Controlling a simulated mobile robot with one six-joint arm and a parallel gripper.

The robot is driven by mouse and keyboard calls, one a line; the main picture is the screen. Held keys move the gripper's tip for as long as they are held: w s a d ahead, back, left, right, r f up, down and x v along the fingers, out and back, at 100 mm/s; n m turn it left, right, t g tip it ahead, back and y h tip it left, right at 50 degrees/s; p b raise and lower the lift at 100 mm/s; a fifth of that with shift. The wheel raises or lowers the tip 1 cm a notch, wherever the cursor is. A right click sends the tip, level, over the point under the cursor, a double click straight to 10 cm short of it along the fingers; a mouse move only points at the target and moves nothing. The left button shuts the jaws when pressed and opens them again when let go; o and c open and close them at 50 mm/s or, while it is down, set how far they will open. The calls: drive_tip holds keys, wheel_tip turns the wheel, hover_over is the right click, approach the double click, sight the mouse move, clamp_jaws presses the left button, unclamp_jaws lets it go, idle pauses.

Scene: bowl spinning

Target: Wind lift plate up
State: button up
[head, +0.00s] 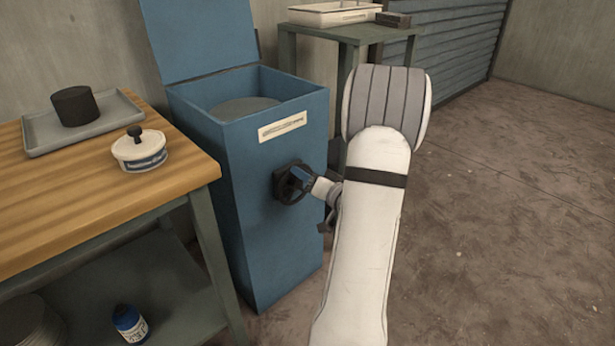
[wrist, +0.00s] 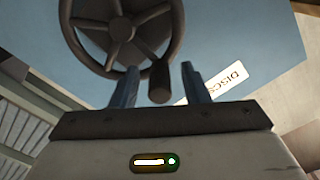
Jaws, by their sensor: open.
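A tall blue bin (head: 265,180) stands with its lid (head: 200,38) raised. Inside its open top lies a round grey plate (head: 245,108), low under the rim. A dark handwheel (head: 291,184) is on the bin's front; it also shows in the wrist view (wrist: 121,55), with a crank knob (wrist: 159,82) on its rim at the bottom. My gripper (head: 302,176) is at the wheel. In the wrist view my gripper (wrist: 160,84) is open, with one blue finger on each side of the knob. I cannot tell whether either finger touches it.
A wooden workbench (head: 60,215) at left carries a grey tray (head: 38,142) with a black cylinder (head: 75,106) and a white lidded tub (head: 139,150). A blue bottle (head: 129,323) stands on its lower shelf. A green table (head: 345,32) stands behind. The floor at right is clear.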

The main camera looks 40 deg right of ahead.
drive_tip(key=shift+c, duration=0.5)
clamp_jaws()
drive_tip(key=shift+d, duration=0.1)
